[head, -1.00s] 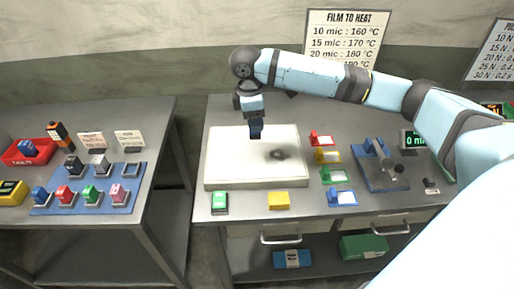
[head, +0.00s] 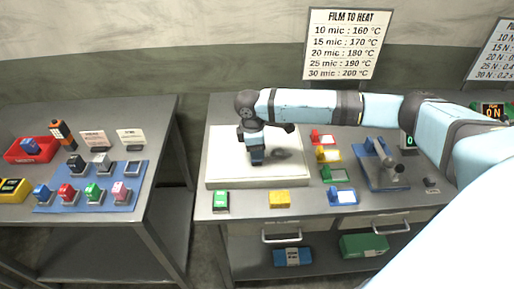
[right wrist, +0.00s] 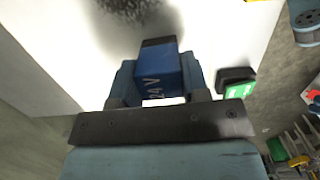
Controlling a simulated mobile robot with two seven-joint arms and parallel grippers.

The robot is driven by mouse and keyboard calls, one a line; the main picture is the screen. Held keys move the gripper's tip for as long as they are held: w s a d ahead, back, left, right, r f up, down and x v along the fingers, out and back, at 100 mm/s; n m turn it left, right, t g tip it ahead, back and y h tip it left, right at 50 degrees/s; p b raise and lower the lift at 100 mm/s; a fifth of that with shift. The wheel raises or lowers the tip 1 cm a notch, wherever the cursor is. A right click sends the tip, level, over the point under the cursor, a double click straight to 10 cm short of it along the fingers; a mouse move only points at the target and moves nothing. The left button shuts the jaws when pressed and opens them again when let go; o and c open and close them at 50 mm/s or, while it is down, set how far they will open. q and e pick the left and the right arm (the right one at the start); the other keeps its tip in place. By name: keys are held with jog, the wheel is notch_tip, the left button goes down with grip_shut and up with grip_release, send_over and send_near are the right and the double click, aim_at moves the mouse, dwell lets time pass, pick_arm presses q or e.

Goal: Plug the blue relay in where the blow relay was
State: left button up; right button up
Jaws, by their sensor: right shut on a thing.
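My right gripper (head: 256,160) is low over the white panel (head: 230,183) on the right bench. It is shut on a blue relay (right wrist: 160,72), marked "24 V" in the right wrist view, where the fingers (right wrist: 160,100) show on both sides of it. A dark scorch mark (head: 282,154) lies on the panel to the right of the gripper; it is blurred in the right wrist view (right wrist: 140,8). The gripper hides the panel beneath it, so I cannot tell whether the relay touches it, and no socket shows clearly. My left gripper is out of view.
On the left bench, a blue tray (head: 105,205) carries several coloured relays, and a red bin (head: 18,154) holds a blue one. A blue fixture (head: 378,170) stands right.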

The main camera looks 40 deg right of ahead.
jog(key=o, duration=1)
jog(key=shift+f, duration=0.1)
jog(key=shift+c, duration=0.2)
